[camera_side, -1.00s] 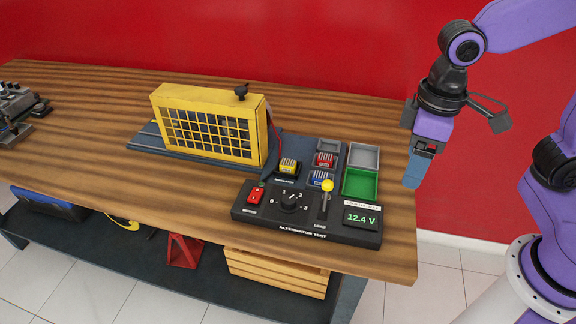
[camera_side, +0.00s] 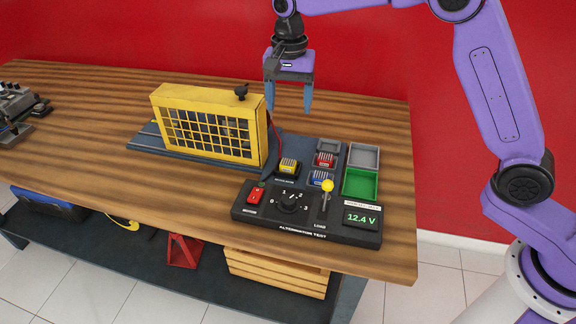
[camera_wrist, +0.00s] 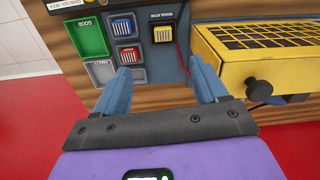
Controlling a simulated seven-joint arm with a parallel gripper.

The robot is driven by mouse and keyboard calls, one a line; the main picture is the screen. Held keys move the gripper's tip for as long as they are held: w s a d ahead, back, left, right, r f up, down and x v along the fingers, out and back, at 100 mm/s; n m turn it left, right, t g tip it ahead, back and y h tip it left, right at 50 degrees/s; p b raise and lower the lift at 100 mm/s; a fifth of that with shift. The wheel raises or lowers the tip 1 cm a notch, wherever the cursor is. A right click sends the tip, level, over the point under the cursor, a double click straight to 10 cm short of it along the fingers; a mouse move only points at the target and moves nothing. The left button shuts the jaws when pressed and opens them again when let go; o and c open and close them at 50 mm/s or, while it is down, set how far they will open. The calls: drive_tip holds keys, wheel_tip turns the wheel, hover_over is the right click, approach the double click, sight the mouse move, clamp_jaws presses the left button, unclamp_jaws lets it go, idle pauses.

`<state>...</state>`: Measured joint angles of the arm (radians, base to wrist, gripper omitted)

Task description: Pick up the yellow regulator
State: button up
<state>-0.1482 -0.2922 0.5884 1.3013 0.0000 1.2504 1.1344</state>
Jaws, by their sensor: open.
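The yellow regulator (camera_side: 288,166) is a small ribbed block with a yellow body. It sits in a dark holder on the test board, just right of the yellow cage. In the wrist view the yellow regulator (camera_wrist: 161,33) is ahead of the fingers, near the top. My gripper (camera_side: 290,110) is open and empty, above and behind the board in the side view. Its two blue fingers (camera_wrist: 163,82) show apart in the wrist view, short of the regulator.
The yellow cage (camera_side: 210,123) with a dark knob stands left of the regulator. A red block (camera_side: 325,160) and a blue block (camera_side: 320,178) sit to its right. A green tray (camera_side: 361,184) and a grey tray (camera_side: 364,156) lie further right. A yellow-knobbed lever (camera_side: 327,187) stands up in front.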

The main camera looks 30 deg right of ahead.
drive_tip(key=w+m, duration=0.1)
approach(288, 161)
wheel_tip(288, 161, down, 8)
drive_tip(key=shift+f, duration=0.25)
idle(0.5)
drive_tip(key=c, duration=1.2)
